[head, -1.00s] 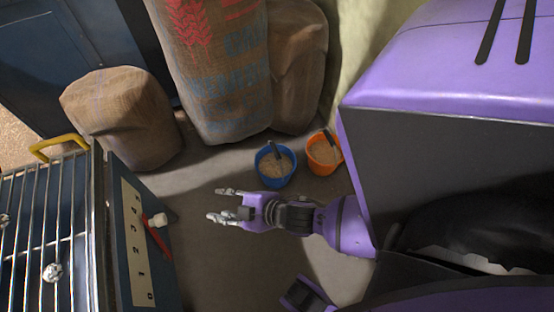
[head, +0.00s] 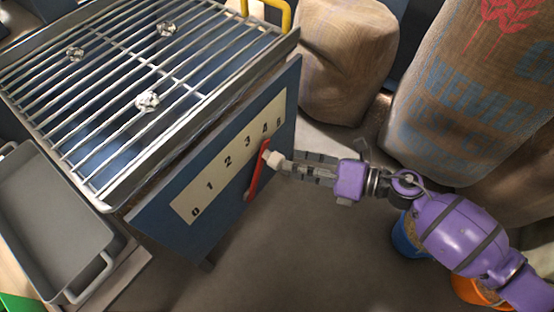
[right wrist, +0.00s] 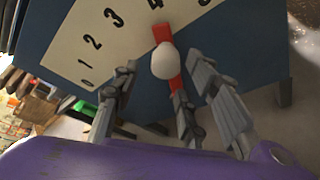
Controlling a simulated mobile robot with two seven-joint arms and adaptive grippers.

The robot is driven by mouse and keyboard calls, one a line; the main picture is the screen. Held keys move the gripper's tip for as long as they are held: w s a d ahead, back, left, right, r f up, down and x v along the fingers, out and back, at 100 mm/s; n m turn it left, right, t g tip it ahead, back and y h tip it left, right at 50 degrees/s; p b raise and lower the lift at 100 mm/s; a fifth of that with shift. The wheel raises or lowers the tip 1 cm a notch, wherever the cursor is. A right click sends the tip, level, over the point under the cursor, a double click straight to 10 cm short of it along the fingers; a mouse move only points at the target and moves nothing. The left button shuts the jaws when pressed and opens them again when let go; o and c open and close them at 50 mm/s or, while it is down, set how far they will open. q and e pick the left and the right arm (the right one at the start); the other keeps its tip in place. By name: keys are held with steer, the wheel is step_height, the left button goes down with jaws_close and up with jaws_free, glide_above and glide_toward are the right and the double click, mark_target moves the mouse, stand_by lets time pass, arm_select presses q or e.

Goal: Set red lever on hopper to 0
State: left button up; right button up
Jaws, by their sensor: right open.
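The red lever (head: 254,178) sits on the blue side of the hopper (head: 168,238), beside a cream scale (head: 187,201) numbered 0 to 5. Its upper end points near the 4. A white knob (head: 272,157) sticks out from it. My right gripper (head: 287,163) is at the knob, coming in from the right. In the right wrist view my right gripper (right wrist: 164,78) is open, with the white knob (right wrist: 165,62) between and just beyond its fingertips. I cannot tell whether they touch it. The red lever also shows there (right wrist: 162,34). My left gripper is out of view.
A metal grate (head: 105,120) covers the hopper's top. A grey tray (head: 45,215) stands at the left. Sacks (head: 345,55) stand behind, and blue (head: 404,238) and orange (head: 470,290) buckets sit partly behind my right arm. The floor below the gripper is clear.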

mark_target(275, 160)
steer(key=b+x, duration=0.1)
steer(key=x, duration=0.5)
steer(key=shift+w+a, duration=0.1)
steer(key=shift+a, duration=0.05)
jaws_close()
